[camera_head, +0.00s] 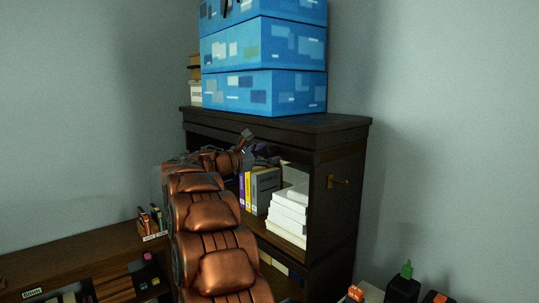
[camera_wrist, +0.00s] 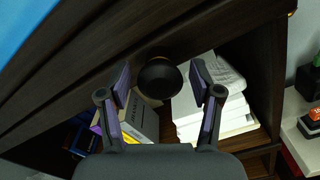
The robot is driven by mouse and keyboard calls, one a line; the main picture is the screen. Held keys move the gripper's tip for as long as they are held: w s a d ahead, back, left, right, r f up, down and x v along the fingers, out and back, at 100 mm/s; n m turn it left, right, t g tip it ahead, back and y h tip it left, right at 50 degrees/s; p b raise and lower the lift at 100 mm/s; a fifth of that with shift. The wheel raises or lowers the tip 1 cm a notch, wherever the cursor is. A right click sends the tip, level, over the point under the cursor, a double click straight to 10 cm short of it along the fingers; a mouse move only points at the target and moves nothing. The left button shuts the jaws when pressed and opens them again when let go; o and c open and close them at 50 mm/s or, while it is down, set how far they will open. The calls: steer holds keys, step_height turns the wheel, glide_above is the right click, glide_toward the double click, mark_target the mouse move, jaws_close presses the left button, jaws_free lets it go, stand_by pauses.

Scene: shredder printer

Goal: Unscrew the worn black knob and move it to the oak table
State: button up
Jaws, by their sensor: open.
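The black knob (camera_wrist: 160,84) is round and dark, at the upper middle of the wrist view, in front of the dark wooden cabinet's top edge (camera_wrist: 210,30). My gripper (camera_wrist: 160,76) is open, with one finger on each side of the knob and a visible gap on both sides. I cannot tell whether the fingertips are level with it in depth. In the head view my gripper (camera_head: 256,152) is at the cabinet front, just below its top, and I cannot make out the knob there. A brown wooden table (camera_head: 85,250) stands at the lower left; I cannot tell if it is the oak table.
Blue boxes (camera_head: 263,92) are stacked on the cabinet top (camera_head: 340,122). White books or papers (camera_head: 288,214) and upright binders (camera_head: 262,188) fill the shelf below my gripper. A pen holder (camera_head: 150,225) stands on the table.

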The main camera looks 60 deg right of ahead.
stand_by(0.3)
steer(key=shift+f+m+b, duration=0.3)
steer(key=shift+m+b, duration=0.3)
steer(key=shift+b, duration=0.65)
steer(key=m+b, duration=0.3)
steer(key=b, duration=0.2)
steer(key=shift+m, duration=0.3)
steer(key=shift+f+m+b, duration=0.1)
steer(key=shift+m+b, duration=0.7)
steer(key=shift+b, duration=0.25)
steer(key=shift+r+m+b, duration=0.2)
steer(key=shift+m+b, duration=0.9)
steer(key=shift+b, duration=0.05)
steer(key=shift+m+b, duration=0.95)
steer(key=shift+m, duration=0.15)
steer(key=shift+r+m+b, duration=0.2)
steer(key=shift+m+b, duration=0.1)
steer(key=shift+m, duration=0.3)
steer(key=shift+f, duration=0.1)
